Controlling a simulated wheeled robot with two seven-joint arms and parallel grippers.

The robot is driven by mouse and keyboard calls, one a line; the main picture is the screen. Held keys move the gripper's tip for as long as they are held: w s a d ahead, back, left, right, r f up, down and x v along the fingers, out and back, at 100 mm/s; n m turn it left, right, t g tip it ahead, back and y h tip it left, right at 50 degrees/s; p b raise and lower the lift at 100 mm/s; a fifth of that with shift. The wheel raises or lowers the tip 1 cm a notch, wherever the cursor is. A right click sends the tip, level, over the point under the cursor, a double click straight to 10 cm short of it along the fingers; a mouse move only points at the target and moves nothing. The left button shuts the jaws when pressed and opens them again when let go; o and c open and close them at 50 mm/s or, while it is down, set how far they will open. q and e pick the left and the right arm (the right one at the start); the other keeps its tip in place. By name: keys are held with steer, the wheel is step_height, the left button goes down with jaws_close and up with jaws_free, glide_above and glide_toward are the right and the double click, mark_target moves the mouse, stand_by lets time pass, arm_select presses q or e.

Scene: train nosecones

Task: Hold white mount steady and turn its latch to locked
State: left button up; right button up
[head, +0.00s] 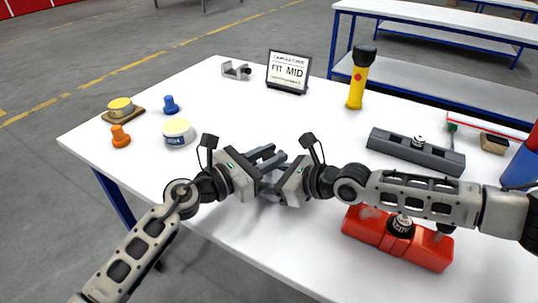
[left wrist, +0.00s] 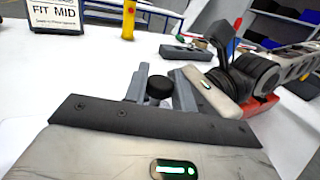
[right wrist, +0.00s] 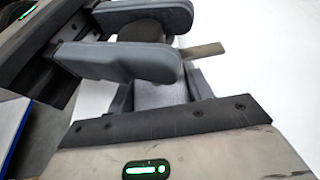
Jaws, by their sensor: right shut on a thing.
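The white mount, pale grey in shade, shows in the right wrist view (right wrist: 162,95) between the fingers of my right gripper (right wrist: 160,92), which is shut on it. A flat tan-grey tab (right wrist: 204,49) sticks out beside it. The mount's round black knob shows in the left wrist view (left wrist: 160,88). My left gripper (head: 268,157) faces the right one over the table. Its fingers stand apart, one on either side of the knob; whether they touch it I cannot tell. In the head view the grippers hide most of the mount. I cannot make out the latch's lock position.
A red block (head: 372,226) lies near the front edge below my right arm. A dark grey block (head: 416,152), a yellow torch (head: 358,82), a FIT MID sign (head: 288,70) and a small grey bracket (head: 235,71) stand farther back. Small coloured caps and a round tin (head: 178,132) are left.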

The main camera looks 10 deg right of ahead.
arm_select(q)
steer(key=shift+f+n+t+y, duration=0.15)
steer(key=shift+n+t+y, duration=0.45)
steer(key=shift+t, duration=0.1)
steer(key=shift+s+d+n+t+y, duration=0.1)
steer(key=shift+d+n+t+y, duration=0.1)
steer(key=shift+n+t+y, duration=0.3)
steer(key=shift+t, duration=0.4)
steer(key=shift+a+n+y, duration=0.15)
steer(key=shift+n+y, duration=0.25)
steer(key=o, duration=1)
